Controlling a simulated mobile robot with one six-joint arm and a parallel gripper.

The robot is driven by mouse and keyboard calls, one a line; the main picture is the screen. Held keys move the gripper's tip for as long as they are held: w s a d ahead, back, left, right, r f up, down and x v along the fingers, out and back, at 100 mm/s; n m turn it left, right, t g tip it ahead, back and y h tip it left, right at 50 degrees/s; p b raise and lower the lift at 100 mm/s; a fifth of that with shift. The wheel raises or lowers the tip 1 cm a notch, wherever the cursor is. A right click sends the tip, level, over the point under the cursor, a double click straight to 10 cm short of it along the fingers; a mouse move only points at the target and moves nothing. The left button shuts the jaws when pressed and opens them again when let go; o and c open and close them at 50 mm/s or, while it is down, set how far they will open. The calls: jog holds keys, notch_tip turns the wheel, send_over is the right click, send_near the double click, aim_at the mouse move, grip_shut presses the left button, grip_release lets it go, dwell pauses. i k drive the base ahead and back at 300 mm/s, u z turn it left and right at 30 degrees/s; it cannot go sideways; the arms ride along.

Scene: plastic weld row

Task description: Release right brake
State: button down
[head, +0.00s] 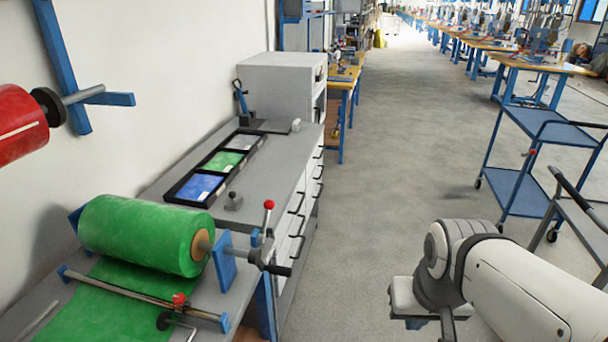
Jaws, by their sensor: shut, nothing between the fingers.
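A green roll (146,236) lies on a shaft across the near bench. At its right end, a blue bracket (224,258) carries the shaft. Beside it is a grey brake clamp (262,252) with a lever standing up and ending in a red ball (269,204). A short black handle points right and down from the clamp. My gripper (436,324) is at the bottom edge, right of the bench and well apart from the brake. It is shut and empty; its lower part is cut off by the frame.
A guide bar with a red knob (179,299) lies across the green sheet. A red roll (18,125) hangs at the left wall. Black trays (182,190) lie on the drawer bench. A blue trolley (520,195) stands at right. The grey floor (390,190) between is clear.

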aim_at(269, 204)
jog(key=u, duration=0.2)
jog(key=i, duration=0.9)
jog(key=u, duration=0.7)
